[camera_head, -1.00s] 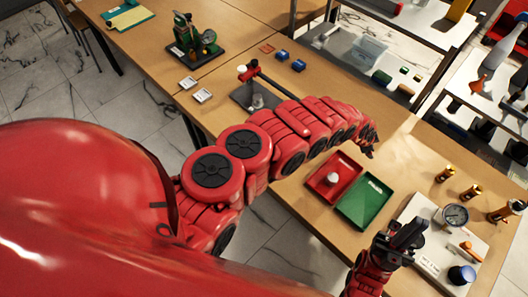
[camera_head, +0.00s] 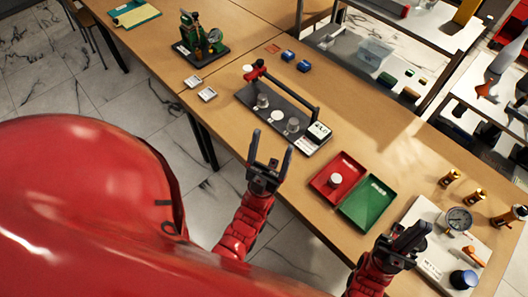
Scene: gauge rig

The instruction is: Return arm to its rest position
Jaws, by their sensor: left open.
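My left gripper (camera_head: 272,141) points up the picture with its two dark fingers spread apart and nothing between them. It is in front of the wooden table's near edge, beside the black gauge rig (camera_head: 285,104). The rig carries a bar with a red end, small grey cylinders, a white disc and a small display. My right gripper (camera_head: 408,238) is at the lower right, near the white board; its finger gap cannot be made out.
A red tray (camera_head: 323,187) holding a white piece and a green tray (camera_head: 373,207) lie on the table (camera_head: 400,150). A white board (camera_head: 440,250) carries a dial gauge (camera_head: 458,219). Brass pieces (camera_head: 475,195) stand at right. A green device (camera_head: 197,42) stands farther back.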

